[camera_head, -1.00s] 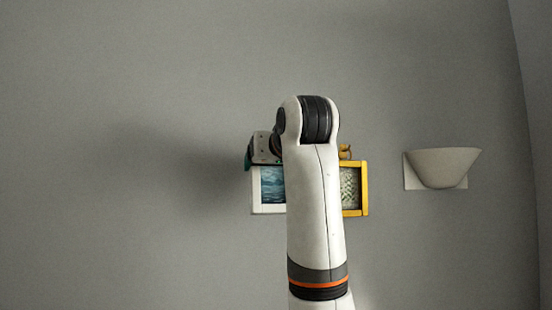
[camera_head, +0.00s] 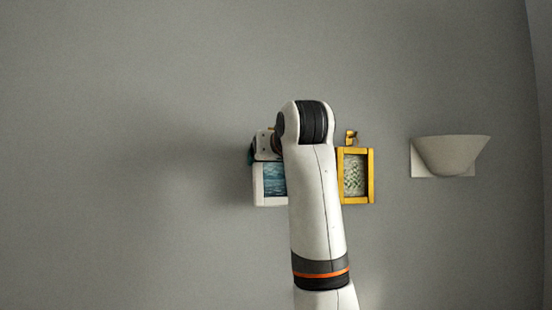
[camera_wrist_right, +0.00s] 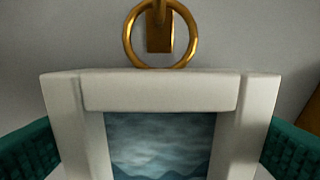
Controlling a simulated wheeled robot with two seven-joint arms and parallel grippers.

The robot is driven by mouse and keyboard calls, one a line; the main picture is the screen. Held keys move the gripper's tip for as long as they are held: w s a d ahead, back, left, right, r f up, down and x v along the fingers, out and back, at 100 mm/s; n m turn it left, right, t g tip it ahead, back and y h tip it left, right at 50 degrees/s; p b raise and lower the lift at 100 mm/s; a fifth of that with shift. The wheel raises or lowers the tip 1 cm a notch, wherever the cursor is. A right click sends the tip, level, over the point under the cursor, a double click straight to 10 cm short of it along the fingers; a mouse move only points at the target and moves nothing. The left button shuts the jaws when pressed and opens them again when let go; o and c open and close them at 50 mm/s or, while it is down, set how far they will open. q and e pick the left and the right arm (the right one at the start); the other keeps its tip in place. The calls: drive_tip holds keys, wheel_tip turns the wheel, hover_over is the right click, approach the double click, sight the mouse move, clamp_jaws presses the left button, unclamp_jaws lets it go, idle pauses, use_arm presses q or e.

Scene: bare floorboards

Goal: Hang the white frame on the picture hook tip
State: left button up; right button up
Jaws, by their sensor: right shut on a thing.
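The white frame (camera_head: 257,199) with a blue seascape picture is upright close to the wall, its right part hidden behind my right arm in the head view. In the right wrist view, the frame (camera_wrist_right: 160,92) sits between the teal finger pads of my right gripper (camera_wrist_right: 160,150), which is shut on its sides. A gold ring (camera_wrist_right: 127,38) stands up at the middle of its top edge. The gold picture hook (camera_wrist_right: 160,36) shows through the ring. The ring's top is cut by the picture edge, so I cannot tell whether it is on the hook tip. My left gripper is not in view.
A yellow frame (camera_head: 370,178) hangs just right of my arm, below a gold hook (camera_head: 351,137). A pale wall lamp (camera_head: 450,154) is farther right. The wall to the left is bare.

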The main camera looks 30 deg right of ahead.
idle(0.4)
drive_tip(key=o, duration=0.9)
drive_tip(key=shift+o, duration=0.2)
drive_tip(key=shift+s, duration=0.1)
drive_tip(key=shift+s+a+b, duration=0.1)
drive_tip(key=shift+s+b, duration=0.15)
drive_tip(key=shift+b, duration=0.1)
drive_tip(key=b+v, duration=0.6)
drive_tip(key=v, duration=0.5)
drive_tip(key=shift+s, duration=0.2)
